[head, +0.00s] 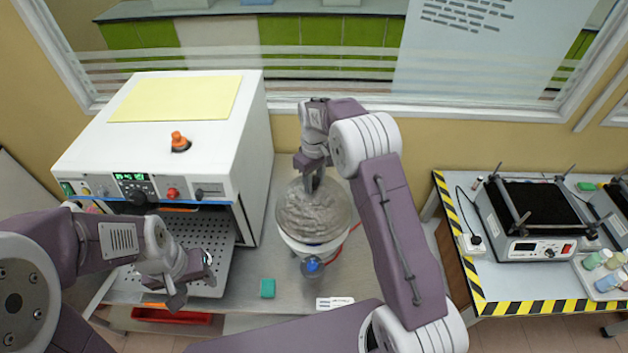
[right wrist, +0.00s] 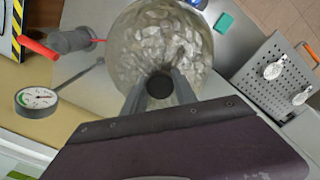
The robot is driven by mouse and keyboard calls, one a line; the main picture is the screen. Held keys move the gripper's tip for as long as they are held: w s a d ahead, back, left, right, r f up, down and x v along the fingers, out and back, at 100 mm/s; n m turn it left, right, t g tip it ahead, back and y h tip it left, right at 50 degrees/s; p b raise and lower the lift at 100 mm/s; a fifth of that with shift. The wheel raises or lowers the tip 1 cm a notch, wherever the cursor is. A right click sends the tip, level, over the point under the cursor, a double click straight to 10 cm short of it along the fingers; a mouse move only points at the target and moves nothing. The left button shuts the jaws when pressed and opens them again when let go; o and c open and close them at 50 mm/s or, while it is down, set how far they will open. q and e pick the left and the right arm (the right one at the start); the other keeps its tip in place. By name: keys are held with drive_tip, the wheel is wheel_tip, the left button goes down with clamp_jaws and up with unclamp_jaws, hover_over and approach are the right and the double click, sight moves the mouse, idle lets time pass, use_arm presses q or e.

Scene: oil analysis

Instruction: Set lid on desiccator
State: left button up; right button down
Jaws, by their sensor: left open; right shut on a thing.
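The desiccator (head: 313,249) stands on the metal bench right of the white oven, with a blue knob at its front. Its clear domed lid (head: 312,215) is over the base; I cannot tell whether it rests on the rim or sits slightly above. My right gripper (head: 311,186) is shut on the lid's top knob. In the right wrist view the fingers (right wrist: 160,92) close around the dark knob (right wrist: 159,84), with the glass lid (right wrist: 160,42) below. My left gripper (head: 194,282) is open and empty in front of the oven's perforated shelf.
The white oven (head: 160,140) has its front open over a perforated shelf (head: 215,242). A teal block (head: 267,288) and a white label (head: 334,303) lie near the bench front. Two small dishes (right wrist: 275,69) (right wrist: 302,95) lie on perforated metal. A gauge (right wrist: 37,99) is beside the desiccator.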

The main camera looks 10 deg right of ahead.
sight(314, 192)
wheel_tip(314, 192, down, 5)
drive_tip(key=b, duration=0.3)
drive_tip(key=shift+w+b, duration=0.15)
drive_tip(key=shift+b, duration=0.2)
drive_tip(key=shift+f, duration=0.25)
drive_tip(key=shift+r, duration=0.1)
drive_tip(key=shift+f+b, duration=0.45)
drive_tip(key=shift+f, duration=0.1)
drive_tip(key=c, duration=0.9)
unclamp_jaws()
drive_tip(key=shift+f, duration=0.1)
